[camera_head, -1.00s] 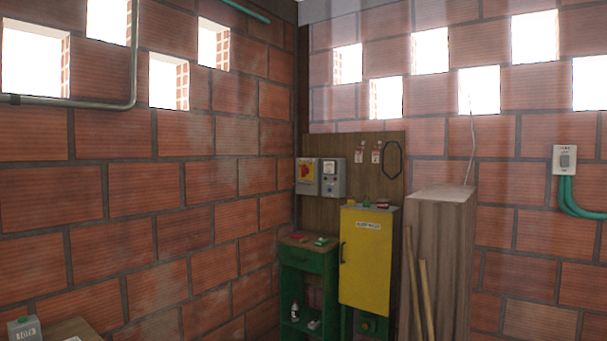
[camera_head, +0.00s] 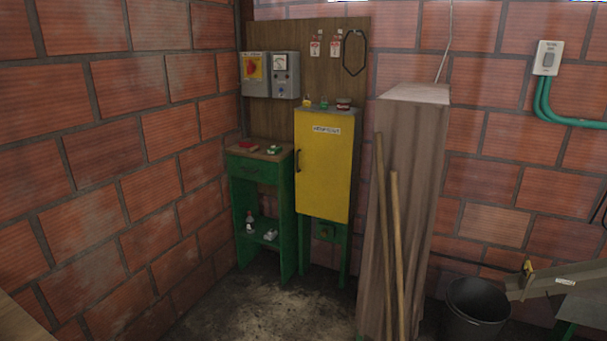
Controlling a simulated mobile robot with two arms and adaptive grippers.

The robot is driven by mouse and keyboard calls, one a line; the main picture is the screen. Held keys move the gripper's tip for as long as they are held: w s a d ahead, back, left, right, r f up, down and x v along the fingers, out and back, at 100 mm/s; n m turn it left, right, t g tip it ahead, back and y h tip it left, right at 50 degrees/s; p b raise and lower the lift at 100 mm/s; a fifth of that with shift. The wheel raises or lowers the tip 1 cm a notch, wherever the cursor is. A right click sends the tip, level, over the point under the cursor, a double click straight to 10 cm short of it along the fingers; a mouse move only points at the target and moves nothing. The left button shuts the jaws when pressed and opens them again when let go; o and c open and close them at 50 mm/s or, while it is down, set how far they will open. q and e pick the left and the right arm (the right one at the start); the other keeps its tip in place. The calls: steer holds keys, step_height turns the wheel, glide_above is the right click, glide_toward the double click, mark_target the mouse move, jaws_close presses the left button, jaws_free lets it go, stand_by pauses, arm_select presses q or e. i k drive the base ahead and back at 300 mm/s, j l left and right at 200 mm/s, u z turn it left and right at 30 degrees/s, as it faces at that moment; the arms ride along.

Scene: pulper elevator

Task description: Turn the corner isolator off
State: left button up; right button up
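The corner isolator (camera_head: 254,68) is a grey box with a yellow plate and a red rotary handle. It is mounted on the wooden backboard (camera_head: 300,40) in the corner, left of a second grey box (camera_head: 285,75) with a round gauge. The handle's exact angle is too small to tell. Neither of my grippers shows in the head view.
Below the boxes stand a green side table (camera_head: 262,172) and a yellow cabinet (camera_head: 323,165) on green legs. A tall corrugated column (camera_head: 400,200) with two wooden poles stands right of them. A black bucket (camera_head: 474,305) is lower right. Floor before the table is clear.

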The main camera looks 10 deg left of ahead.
mark_target(250, 67)
steer(key=i+j+u, duration=0.25)
steer(key=i, duration=0.6)
steer(key=i+u, duration=0.25)
steer(key=i, duration=0.55)
